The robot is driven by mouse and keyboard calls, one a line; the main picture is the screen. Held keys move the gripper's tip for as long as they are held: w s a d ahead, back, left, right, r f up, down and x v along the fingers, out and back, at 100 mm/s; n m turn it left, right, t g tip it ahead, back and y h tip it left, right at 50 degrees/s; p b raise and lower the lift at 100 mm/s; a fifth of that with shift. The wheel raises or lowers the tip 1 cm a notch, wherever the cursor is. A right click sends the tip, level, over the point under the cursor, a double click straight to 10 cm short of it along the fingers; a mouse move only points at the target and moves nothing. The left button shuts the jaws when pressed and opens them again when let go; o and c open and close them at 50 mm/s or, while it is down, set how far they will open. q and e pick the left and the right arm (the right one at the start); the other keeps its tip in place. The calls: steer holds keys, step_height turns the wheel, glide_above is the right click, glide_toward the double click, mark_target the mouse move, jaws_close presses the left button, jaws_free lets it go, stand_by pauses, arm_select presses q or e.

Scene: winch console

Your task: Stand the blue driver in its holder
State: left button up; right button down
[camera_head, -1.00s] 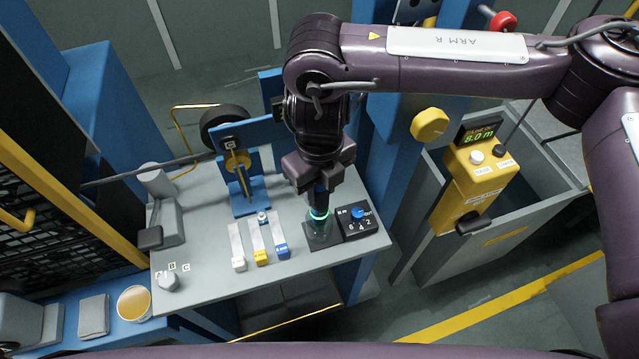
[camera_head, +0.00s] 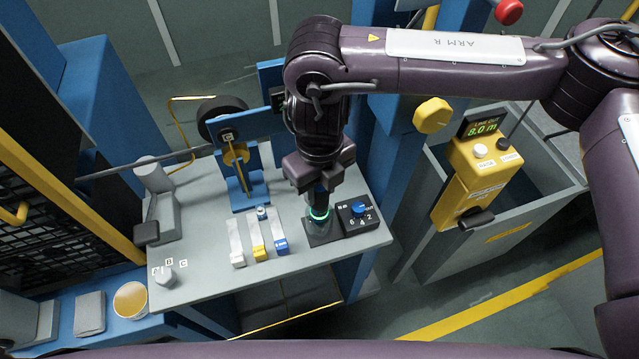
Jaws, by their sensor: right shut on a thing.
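The blue driver (camera_head: 319,200) is upright, a dark shaft below my right gripper's jaws. A glowing green ring (camera_head: 319,214) shows near its lower visible end. My right gripper (camera_head: 319,180) is shut on the driver and points straight down. The holder (camera_head: 322,238), a dark block with a short upright part, stands at the front right of the grey console top. The driver is in line with it; I cannot tell how far its lower end sits inside. The jaws hide the driver's upper part. My left gripper is not in view.
A black dial box with a blue knob (camera_head: 358,209) stands close to the right of the holder. Slider levers with white, yellow and blue ends (camera_head: 259,252) are to the left. A winch drum (camera_head: 222,118) is behind. A yellow pendant (camera_head: 477,180) stands farther right.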

steer(key=shift+f, duration=0.1)
steer(key=c, duration=1)
jaws_free()
steer(key=shift+o, duration=0.2)
step_height(320, 180, up, 8)
steer(key=shift+f, duration=0.1)
steer(key=shift+s+f, duration=0.1)
